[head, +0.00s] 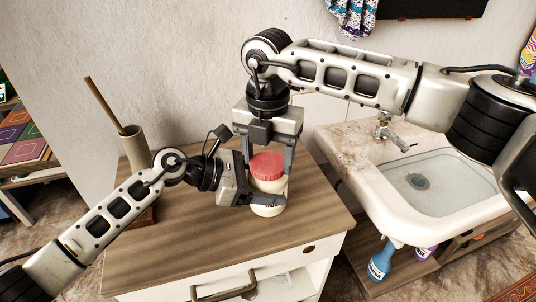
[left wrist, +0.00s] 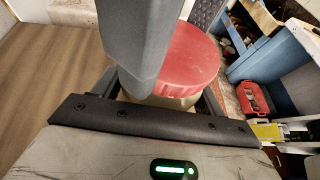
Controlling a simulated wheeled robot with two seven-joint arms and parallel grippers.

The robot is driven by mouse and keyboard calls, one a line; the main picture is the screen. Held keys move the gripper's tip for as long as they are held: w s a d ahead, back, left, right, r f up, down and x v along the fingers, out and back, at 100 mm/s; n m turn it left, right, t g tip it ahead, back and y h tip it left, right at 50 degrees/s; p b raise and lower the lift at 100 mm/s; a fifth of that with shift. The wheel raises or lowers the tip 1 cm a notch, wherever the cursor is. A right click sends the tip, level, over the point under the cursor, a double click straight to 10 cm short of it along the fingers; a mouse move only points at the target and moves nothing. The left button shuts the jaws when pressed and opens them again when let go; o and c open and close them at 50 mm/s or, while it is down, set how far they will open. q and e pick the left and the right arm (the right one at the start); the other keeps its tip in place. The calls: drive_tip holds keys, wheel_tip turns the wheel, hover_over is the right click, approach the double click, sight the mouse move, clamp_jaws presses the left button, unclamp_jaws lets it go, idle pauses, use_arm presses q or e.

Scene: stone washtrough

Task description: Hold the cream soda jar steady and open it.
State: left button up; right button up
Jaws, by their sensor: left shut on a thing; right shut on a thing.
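The cream soda jar (head: 268,209) stands upright on the wooden cabinet top, a pale jar with a red lid (head: 267,165). My left gripper (head: 266,200) comes in from the left and is shut on the jar's body, below the lid. My right gripper (head: 268,160) points down from above and is shut on the red lid, a finger on each side. The lid sits on the jar. In the left wrist view the red lid (left wrist: 190,58) shows close up, partly hidden behind a grey finger of my right gripper; the jar's body is mostly hidden there.
The wooden cabinet top (head: 190,240) is clear around the jar. A tan holder (head: 133,147) with a wooden stick stands at the back left. A stone washtrough (head: 430,190) with a tap (head: 390,132) is at the right, with a blue spray bottle (head: 381,262) below it.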

drive_tip(key=o, duration=1.1)
drive_tip(key=shift+a, duration=0.1)
